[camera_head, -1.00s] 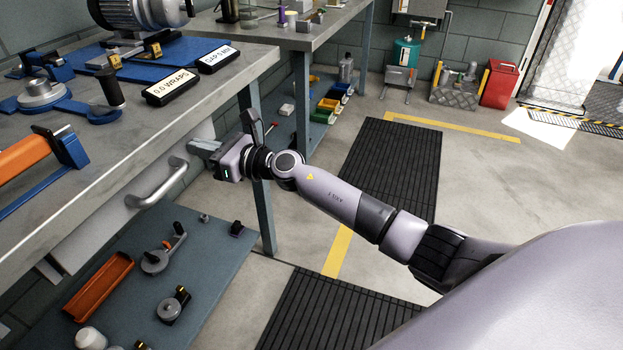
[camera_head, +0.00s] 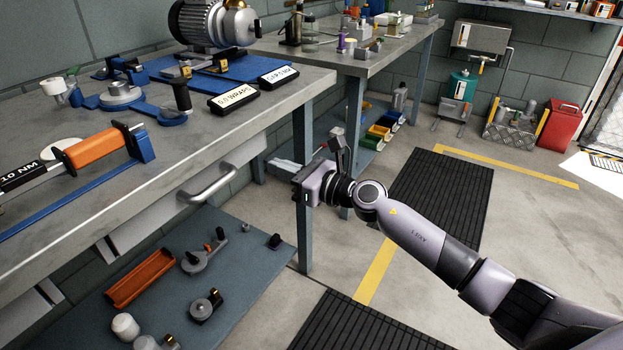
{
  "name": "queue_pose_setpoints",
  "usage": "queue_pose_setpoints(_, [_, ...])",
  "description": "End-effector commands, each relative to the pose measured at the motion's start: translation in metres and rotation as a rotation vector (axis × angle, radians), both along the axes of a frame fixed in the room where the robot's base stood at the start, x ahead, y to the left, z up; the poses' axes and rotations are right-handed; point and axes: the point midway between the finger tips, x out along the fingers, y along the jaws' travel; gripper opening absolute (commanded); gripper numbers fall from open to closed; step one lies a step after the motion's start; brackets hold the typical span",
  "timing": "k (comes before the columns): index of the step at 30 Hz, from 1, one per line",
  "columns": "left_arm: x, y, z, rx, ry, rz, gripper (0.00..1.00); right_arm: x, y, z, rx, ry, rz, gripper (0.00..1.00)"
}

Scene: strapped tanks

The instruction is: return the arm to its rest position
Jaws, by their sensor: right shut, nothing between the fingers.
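My right arm reaches in from the lower right of the head view. Its gripper (camera_head: 318,160) is in the air in front of the workbench's near right corner, beside the bench leg. It is shut and holds nothing that I can see; the fingers show small and partly edge-on. My left gripper is out of view.
The workbench (camera_head: 225,137) carries an orange-handled tool (camera_head: 95,147), two black display boxes and a motor (camera_head: 212,22). A drawer handle (camera_head: 212,186) juts from its front. A lower shelf (camera_head: 240,290) holds an orange tray (camera_head: 141,278). Open floor (camera_head: 410,270) with dark mats lies right.

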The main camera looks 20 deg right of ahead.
Motion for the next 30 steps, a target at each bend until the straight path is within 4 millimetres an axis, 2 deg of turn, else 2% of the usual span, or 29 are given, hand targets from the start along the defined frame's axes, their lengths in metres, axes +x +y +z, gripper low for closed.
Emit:
queue_pose_setpoints(3, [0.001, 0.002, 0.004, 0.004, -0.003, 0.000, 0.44, -0.018, -0.014, -0.001, -0.003, 0.002, -0.001, 0.00])
queue_pose_setpoints(9, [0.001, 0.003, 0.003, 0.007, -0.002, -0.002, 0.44, -0.040, -0.031, -0.002, -0.001, 0.002, 0.000, 0.00])
queue_pose_setpoints(20, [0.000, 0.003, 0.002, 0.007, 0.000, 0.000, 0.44, -0.053, -0.037, -0.003, 0.034, 0.020, -0.001, 0.00])
queue_pose_setpoints(23, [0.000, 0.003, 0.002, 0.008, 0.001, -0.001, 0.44, -0.063, -0.031, -0.012, 0.173, 0.097, -0.014, 0.00])
queue_pose_setpoints(25, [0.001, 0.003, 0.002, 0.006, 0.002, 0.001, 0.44, -0.074, -0.027, -0.022, 0.344, 0.193, -0.035, 0.00])
queue_pose_setpoints(30, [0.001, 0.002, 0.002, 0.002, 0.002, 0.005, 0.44, -0.110, -0.026, -0.060, 0.899, 0.515, -0.143, 0.00])
